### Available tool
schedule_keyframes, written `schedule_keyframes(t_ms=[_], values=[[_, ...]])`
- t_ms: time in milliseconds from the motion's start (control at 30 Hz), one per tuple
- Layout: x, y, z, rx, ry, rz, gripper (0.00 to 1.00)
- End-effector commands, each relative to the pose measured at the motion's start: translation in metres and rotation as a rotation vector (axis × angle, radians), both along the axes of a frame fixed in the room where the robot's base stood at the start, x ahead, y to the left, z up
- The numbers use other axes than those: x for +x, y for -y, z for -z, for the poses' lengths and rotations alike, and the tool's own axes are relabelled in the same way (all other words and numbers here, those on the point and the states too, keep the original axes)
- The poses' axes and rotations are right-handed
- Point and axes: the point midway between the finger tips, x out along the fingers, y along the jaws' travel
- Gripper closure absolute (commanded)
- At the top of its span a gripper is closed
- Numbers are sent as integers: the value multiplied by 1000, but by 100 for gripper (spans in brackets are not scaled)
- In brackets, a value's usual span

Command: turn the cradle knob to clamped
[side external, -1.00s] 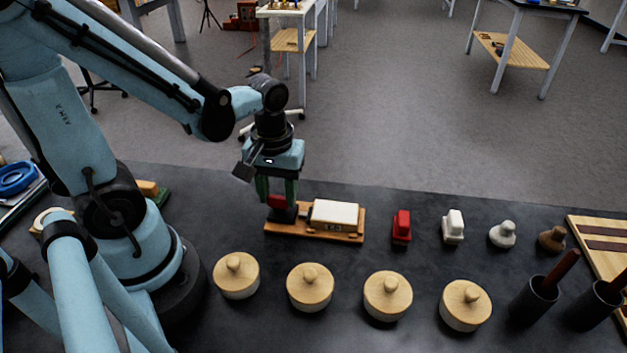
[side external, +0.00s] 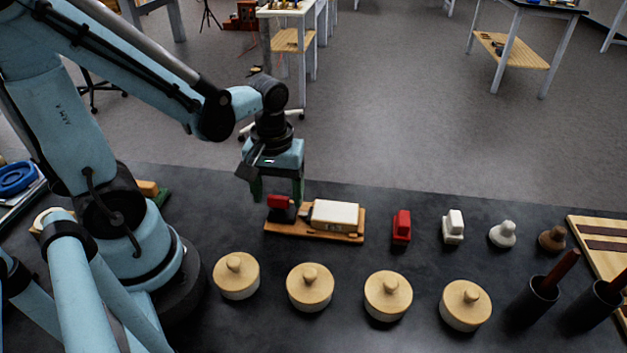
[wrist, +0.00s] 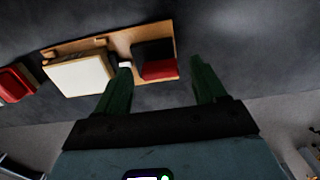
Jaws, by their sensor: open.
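The cradle (side external: 335,236) is a wooden board bearing a white block (side external: 334,215) with small dark markings on its front. At its left end is the knob (side external: 278,202), a red grip on a black base; it also shows in the wrist view (wrist: 159,69). My gripper (side external: 277,192) is open above that end, its green fingers apart on either side of the red grip. In the wrist view, my gripper (wrist: 162,70) shows clear gaps beside the knob, and the left finger overlaps the board's edge. I cannot read the knob's setting.
A red block (side external: 401,227), a white block (side external: 453,227) and two small knobbed pieces stand to the right. Several round wooden-lidded pots (side external: 310,287) line the front. Two dark cups (side external: 534,300) with sticks stand at the right. The bench between is clear.

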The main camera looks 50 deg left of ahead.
Motion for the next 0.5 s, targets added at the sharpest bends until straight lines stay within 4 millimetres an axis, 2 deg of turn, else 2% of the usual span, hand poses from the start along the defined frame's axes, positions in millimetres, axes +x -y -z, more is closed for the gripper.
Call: schedule_keyframes(t_ms=[267,500], values=[[0,0,-8,0,-1,0,30],[0,0,-32,0,-1,0,30]])
